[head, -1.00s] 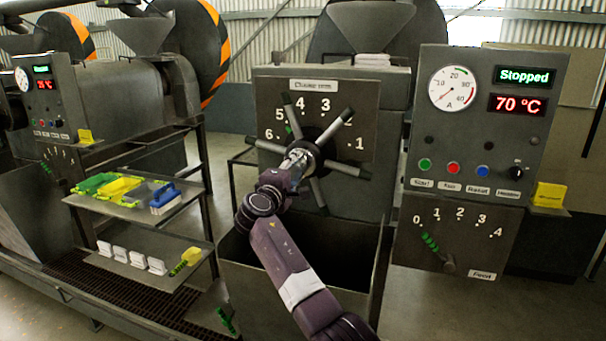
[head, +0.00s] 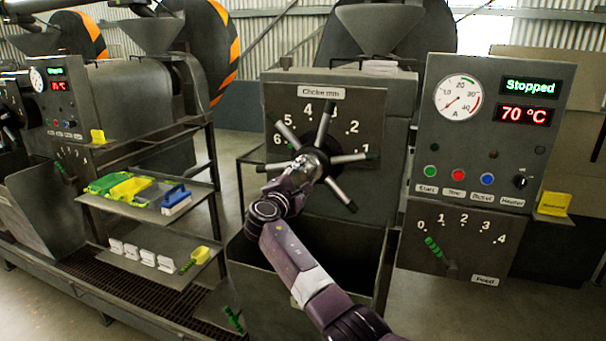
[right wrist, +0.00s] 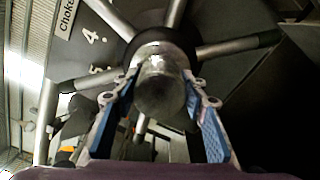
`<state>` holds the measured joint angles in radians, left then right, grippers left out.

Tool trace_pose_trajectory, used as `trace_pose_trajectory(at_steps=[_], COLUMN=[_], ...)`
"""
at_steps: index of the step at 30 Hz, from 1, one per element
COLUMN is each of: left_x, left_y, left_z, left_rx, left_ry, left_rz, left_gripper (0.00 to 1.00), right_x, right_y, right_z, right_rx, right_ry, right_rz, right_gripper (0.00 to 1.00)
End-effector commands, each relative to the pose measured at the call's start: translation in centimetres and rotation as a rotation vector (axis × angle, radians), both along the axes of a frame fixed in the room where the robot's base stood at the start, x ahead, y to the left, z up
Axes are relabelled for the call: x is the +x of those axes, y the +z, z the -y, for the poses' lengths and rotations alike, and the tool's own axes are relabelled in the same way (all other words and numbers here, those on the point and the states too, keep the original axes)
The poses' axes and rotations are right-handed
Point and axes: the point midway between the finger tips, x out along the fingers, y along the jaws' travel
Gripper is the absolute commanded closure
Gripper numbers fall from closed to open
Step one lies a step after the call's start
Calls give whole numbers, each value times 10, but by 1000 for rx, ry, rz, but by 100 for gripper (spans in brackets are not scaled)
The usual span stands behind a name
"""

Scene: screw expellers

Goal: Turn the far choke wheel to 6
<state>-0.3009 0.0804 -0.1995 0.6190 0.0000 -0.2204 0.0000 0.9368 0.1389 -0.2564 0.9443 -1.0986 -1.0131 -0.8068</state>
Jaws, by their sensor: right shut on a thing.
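The choke wheel (head: 345,159), a dark hub with several metal spokes, is on the front of the machine ahead, under a "Choke mm" label. Its dial plate (head: 365,108) has numbers up to 6 at the left. A small green mark (head: 291,147) by the hub points close to the 6. My right gripper (head: 302,172) is shut on the wheel's round hub knob. In the right wrist view its blue-padded fingers (right wrist: 160,80) are on either side of the knob (right wrist: 160,92). My left gripper is out of view.
A control panel (head: 490,135) reading "Stopped" and 70 °C stands right of the wheel, above a feed lever (head: 434,247). An open bin (head: 300,250) lies below. Shelves (head: 130,205) with tools stand left; another similar machine (head: 130,95) is beyond.

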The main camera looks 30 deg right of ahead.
Motion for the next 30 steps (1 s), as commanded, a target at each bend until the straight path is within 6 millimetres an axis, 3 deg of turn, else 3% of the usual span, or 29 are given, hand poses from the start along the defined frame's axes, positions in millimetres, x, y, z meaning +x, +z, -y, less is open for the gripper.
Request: trace_pose_trajectory(at_steps=[7,8,12,23,30], left_x=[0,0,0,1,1], left_y=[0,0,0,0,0], left_z=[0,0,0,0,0], left_rx=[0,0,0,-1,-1], left_ry=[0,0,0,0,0], left_rz=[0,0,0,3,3], left_gripper=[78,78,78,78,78], right_x=[0,0,0,-1,-15], right_y=[5,5,4,1,0], right_z=[2,2,1,-1,-19], right_rx=[-10,-10,-9,-4,-4], right_ry=[-1,-1,0,1,3], right_rz=[2,2,2,1,1], right_gripper=[100,59,44,43,43])
